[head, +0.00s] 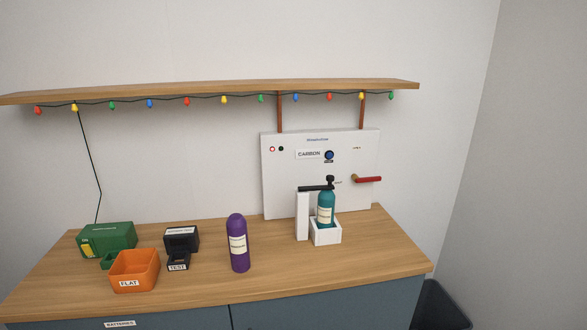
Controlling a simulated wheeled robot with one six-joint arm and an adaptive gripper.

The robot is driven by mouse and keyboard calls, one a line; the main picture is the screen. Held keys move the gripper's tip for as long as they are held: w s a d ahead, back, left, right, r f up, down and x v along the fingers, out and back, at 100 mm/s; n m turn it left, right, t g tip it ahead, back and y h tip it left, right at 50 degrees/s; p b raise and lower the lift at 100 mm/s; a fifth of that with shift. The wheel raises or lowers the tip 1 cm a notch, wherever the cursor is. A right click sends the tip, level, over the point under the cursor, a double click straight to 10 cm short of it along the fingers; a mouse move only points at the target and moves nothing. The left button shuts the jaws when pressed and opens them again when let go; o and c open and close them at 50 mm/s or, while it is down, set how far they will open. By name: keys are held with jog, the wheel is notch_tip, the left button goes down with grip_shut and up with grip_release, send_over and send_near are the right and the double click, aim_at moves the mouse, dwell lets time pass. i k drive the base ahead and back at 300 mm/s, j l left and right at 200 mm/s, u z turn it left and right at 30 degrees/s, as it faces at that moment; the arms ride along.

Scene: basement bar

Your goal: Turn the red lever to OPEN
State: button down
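The red lever (369,180) is on the right part of the white panel (284,190). It lies nearly level, with its red handle pointing right from a brass-coloured pivot (354,178). Small marks (357,148) above it on the panel are too small to read, so I cannot tell which position is OPEN. My gripper is not in view.
A teal bottle (326,208) stands in a white holder (327,236) in front of the panel, left of the lever, with a black clamp (316,188) at its neck. A purple bottle (238,245), orange bin (134,270) and green box (106,239) stand further left. A shelf (215,88) hangs above.

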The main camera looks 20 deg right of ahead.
aim_at(369, 180)
jog(key=i+l+z, duration=0.5)
jog(key=i+l, duration=0.3)
jog(key=l, duration=0.15)
